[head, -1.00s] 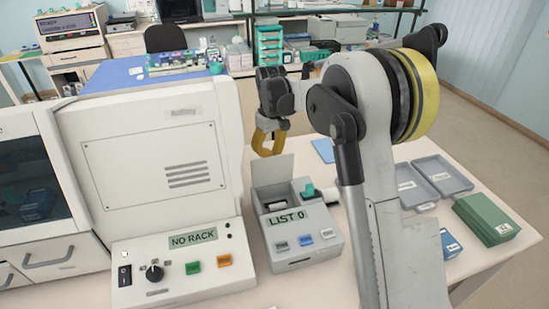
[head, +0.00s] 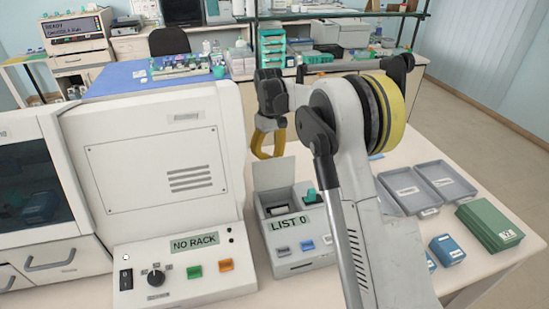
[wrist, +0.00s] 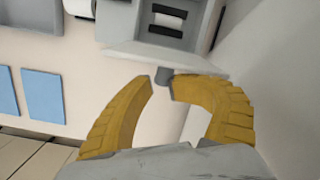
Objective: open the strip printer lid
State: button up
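The strip printer (head: 293,240) is a small grey box with a "LIST 0" display, standing on the bench. Its lid (head: 275,172) stands raised at the back of the top bay. In the wrist view the lid (wrist: 165,53) shows nearly edge-on, with a small dark grey tab (wrist: 164,76) on its edge. The open bay shows a white paper roll (wrist: 168,20). My gripper (head: 268,150) is just behind and above the lid. In the wrist view its yellow fingers (wrist: 164,86) are apart, with the tab between or just beyond their tips; contact is unclear.
A large white machine (head: 150,160) with a "NO RACK" panel stands close on the left. Grey trays (head: 443,184), a green box stack (head: 490,226) and a blue box (head: 447,250) lie on the right. Blue sheets (wrist: 43,95) lie flat beside my gripper.

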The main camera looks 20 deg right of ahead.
jog(key=shift+w+a+f, duration=0.1)
jog(key=shift+a+f, duration=0.05)
jog(key=shift+a, duration=0.45)
jog(key=r, duration=0.4)
jog(key=w+r, duration=0.1)
jog(key=r, duration=0.7)
jog(key=shift+w+d, duration=0.15)
jog(key=shift+w, duration=0.1)
